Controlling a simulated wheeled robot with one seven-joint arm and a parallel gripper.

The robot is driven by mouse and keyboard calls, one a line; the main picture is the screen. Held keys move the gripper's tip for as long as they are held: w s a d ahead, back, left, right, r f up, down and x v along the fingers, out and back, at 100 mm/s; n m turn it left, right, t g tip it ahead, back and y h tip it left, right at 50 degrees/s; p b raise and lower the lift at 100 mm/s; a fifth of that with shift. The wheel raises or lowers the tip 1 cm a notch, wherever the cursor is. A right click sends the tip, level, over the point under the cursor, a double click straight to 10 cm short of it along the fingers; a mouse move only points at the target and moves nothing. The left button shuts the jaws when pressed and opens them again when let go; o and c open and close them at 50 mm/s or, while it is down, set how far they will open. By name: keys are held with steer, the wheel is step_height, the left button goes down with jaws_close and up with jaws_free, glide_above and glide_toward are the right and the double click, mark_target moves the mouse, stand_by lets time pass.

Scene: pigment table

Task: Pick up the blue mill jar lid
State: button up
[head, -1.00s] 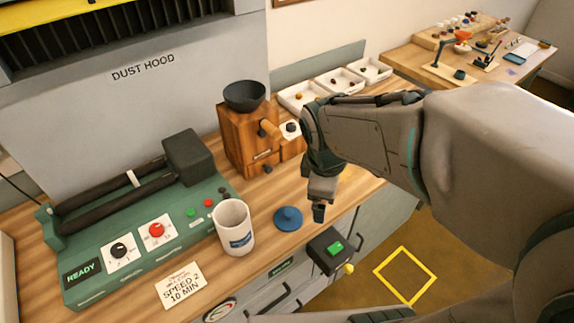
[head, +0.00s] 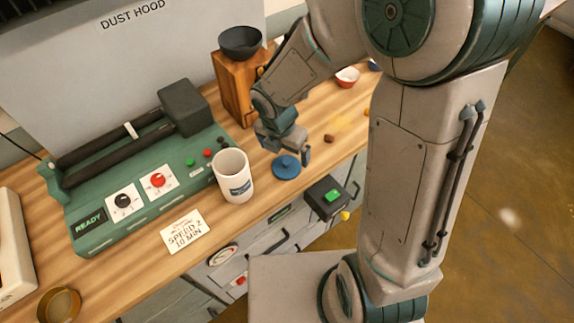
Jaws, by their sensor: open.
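The blue mill jar lid (head: 285,168) lies flat on the wooden table, with its small knob up. It sits just right of the white jar (head: 233,176), which stands upright with its mouth open. My gripper (head: 291,153) is above and right at the back of the lid, pointing down, with one dark finger showing to the right of the knob. The gripper is open and holds nothing that I can see. Whether the fingers straddle the knob or touch it is hard to tell at this angle.
The green roller mill (head: 140,180) fills the table's left side, with a speed card (head: 185,232) before it. A wooden grinder (head: 238,85) stands behind my gripper. A black box with a green button (head: 328,196) juts from the front edge.

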mark_target(286, 162)
steer(key=shift+w+d+f, duration=0.1)
steer(key=shift+w+f, duration=0.1)
steer(key=shift+f, duration=0.95)
steer(key=shift+w+d+f, duration=0.1)
steer(key=shift+w+f, duration=0.05)
steer(key=shift+f, duration=1.05)
steer(key=shift+w+d+f, duration=0.1)
steer(key=shift+w+f, duration=0.1)
steer(key=shift+f, duration=0.95)
steer(key=c, duration=1.1)
